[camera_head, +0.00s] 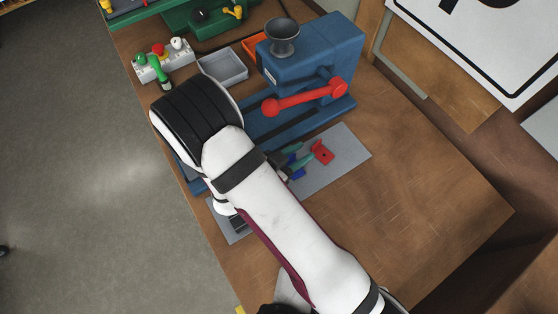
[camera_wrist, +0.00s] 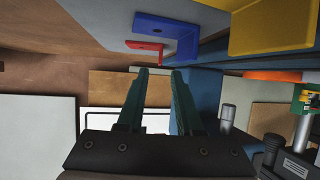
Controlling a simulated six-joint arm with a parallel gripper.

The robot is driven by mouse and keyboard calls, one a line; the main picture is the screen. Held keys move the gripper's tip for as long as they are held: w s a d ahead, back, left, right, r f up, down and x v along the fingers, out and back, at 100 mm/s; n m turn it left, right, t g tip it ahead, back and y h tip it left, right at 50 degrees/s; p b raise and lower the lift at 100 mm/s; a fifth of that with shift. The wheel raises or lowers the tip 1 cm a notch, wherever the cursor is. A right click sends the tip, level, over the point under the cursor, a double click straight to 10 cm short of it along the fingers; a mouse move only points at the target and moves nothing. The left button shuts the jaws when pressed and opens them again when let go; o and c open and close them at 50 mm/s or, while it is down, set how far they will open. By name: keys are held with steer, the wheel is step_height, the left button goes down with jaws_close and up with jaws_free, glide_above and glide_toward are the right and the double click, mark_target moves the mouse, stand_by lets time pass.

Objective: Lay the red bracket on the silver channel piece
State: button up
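The red bracket (camera_head: 322,152) lies on a grey mat (camera_head: 348,160) right of my arm, with a small hole in it. It also shows in the wrist view (camera_wrist: 144,46), just beyond my fingertips. My gripper (camera_head: 296,157) is beside the bracket, to its left. In the wrist view my gripper (camera_wrist: 160,73) has its two green fingers apart with nothing between them. A blue bracket (camera_head: 298,174) lies near the fingers and shows larger in the wrist view (camera_wrist: 172,32). I cannot pick out the silver channel piece; my arm hides part of the bench.
A blue press (camera_head: 310,55) with a red handle (camera_head: 305,98) stands behind the mat. A grey tray (camera_head: 223,67), an orange bin (camera_head: 253,44) and a button box (camera_head: 163,60) are at the back. A yellow part (camera_wrist: 270,26) shows in the wrist view. The right bench is clear.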

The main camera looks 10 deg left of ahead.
steer(key=v, duration=1)
steer(key=shift+s, duration=0.15)
steer(key=shift+o, duration=0.5)
steer(key=shift+s+a+r, duration=0.2)
steer(key=shift+s+r, duration=0.05)
steer(key=shift+s, duration=0.1)
steer(key=shift+r+x, duration=0.2)
steer(key=shift+x, duration=0.95)
glide_toward(317, 143)
steer(key=x, duration=0.5)
steer(key=shift+a+f, duration=0.15)
steer(key=shift+f, duration=0.05)
steer(key=x, duration=0.5)
jaws_close()
